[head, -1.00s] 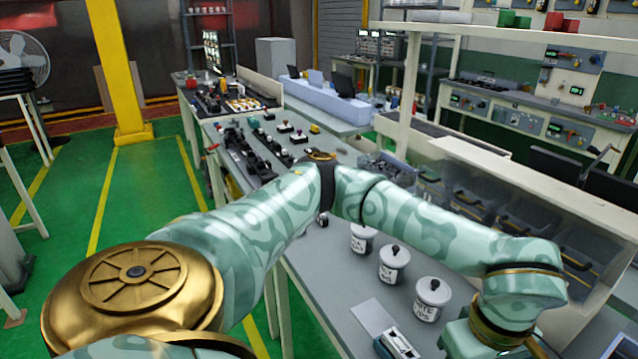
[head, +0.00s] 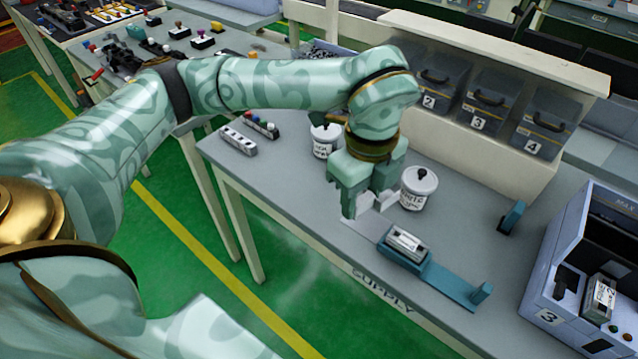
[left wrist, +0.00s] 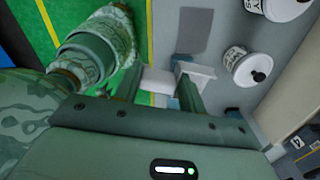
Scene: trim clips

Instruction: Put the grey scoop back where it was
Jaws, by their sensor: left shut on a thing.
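My left gripper (head: 362,200) points down over the supply table, between two white lidded jars. It is shut on a pale grey piece (left wrist: 157,79) that shows between its fingers (left wrist: 160,88) in the left wrist view. I take this to be the grey scoop; the fingers hide much of it and its full shape is unclear. A flat grey rectangle (left wrist: 183,30) lies on the table close by. One white jar (head: 418,190) stands just right of the gripper, another (head: 322,142) to its left. My right gripper is not in view.
A teal fixture (head: 445,284) holding a small boxed device (head: 405,243) lies right of the gripper near the table's front edge. Numbered grey bins (head: 490,100) stand behind. A blue-grey machine (head: 590,270) is at the right. A block with coloured knobs (head: 262,125) is left.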

